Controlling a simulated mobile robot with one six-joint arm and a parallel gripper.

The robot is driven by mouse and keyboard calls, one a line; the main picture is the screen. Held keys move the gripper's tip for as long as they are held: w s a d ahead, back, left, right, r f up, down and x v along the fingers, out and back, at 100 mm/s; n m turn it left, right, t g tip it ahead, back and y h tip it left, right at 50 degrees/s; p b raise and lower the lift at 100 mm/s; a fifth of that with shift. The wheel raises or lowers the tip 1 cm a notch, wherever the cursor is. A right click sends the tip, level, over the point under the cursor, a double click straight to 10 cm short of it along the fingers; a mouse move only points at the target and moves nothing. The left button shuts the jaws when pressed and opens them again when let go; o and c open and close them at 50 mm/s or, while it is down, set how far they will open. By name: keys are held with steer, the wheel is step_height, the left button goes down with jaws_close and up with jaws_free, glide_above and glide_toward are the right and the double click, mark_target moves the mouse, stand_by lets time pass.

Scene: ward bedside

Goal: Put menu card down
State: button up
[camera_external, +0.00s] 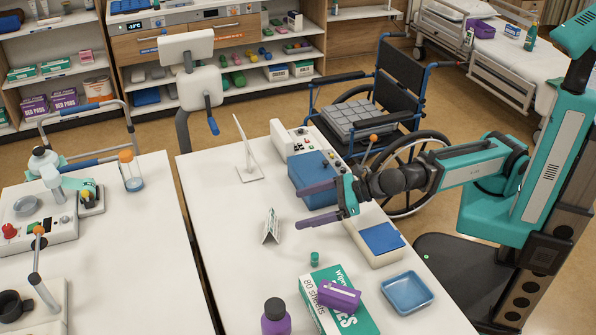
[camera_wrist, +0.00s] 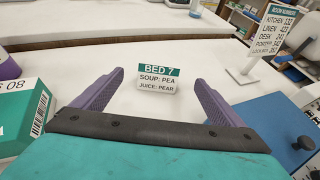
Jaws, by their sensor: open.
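The menu card (camera_external: 270,226) is a small folded tent card standing upright on the white table (camera_external: 235,285). In the wrist view the card (camera_wrist: 158,78) shows a green "BED 7" band above "SOUP: PEA" and "JUICE: PEAR". My gripper (camera_external: 299,208) is open and empty, with purple fingers spread apart. It is above the table, to the right of the card in the external view. In the wrist view the card shows in the gap between the fingertips, ahead of them and apart from both.
A blue box (camera_external: 313,172) stands beside my gripper. A room-numbers sign (camera_external: 245,152) is behind the card. A wipes box (camera_external: 318,292) with a purple box (camera_external: 338,294), a purple bottle (camera_external: 275,318), a green-capped vial (camera_external: 315,259) and a blue tray (camera_external: 407,292) are nearer the front. The table left of the card is clear.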

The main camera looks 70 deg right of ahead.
steer(key=shift+s+d+b, duration=0.1)
steer(key=shift+s+b, duration=0.2)
steer(key=shift+b, duration=0.1)
stand_by(0.8)
